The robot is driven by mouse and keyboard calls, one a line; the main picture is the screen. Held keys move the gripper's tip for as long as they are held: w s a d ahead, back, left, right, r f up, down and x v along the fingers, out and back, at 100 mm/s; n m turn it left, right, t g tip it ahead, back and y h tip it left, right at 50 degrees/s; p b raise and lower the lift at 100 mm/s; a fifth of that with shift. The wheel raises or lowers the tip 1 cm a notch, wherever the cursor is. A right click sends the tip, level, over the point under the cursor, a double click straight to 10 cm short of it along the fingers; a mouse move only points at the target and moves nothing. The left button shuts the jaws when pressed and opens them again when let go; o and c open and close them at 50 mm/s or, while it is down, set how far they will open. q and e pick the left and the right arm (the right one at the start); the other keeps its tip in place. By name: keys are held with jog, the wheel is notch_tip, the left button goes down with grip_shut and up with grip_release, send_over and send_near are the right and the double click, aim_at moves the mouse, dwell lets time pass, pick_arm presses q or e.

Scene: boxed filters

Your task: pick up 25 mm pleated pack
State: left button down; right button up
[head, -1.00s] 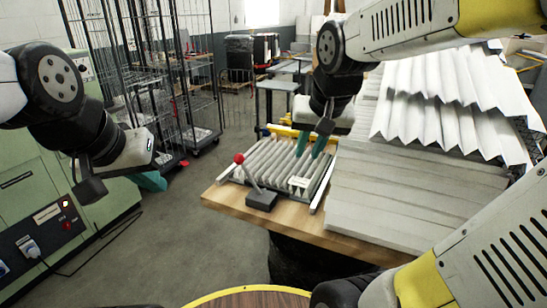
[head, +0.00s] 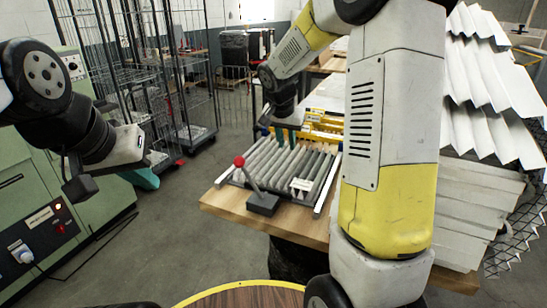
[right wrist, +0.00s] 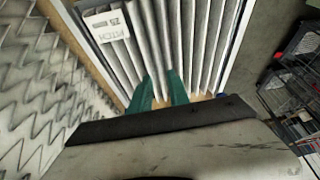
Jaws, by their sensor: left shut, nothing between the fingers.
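A grey pleated pack (head: 285,163) lies on the wooden bench between two metal rails, with a small white label (head: 302,184) at its near right. In the right wrist view the label (right wrist: 107,25) reads "25" and "PITCH", and the pleats (right wrist: 190,45) run away from my fingers. My right gripper (head: 285,137) points down at the far end of the pack; its teal fingers (right wrist: 160,90) are apart, with pleats visible between and beyond them. I cannot tell whether they touch the pack. My left gripper (head: 149,179) is shut and empty, left of the bench.
A red-knobbed lever (head: 240,161) on a black block stands at the pack's near left. A yellow bar (head: 322,127) lies behind it. White pleated sheets (head: 490,70) are stacked at right, partly hidden by my right arm. Wire carts (head: 165,85) and a green cabinet (head: 25,200) stand left.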

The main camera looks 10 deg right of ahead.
aim_at(286, 160)
jog(key=shift+m, duration=0.3)
jog(key=w+f, duration=0.3)
jog(key=shift+w+a, duration=0.15)
jog(key=x, duration=0.7)
jog(key=shift+w+f, duration=0.15)
grip_shut()
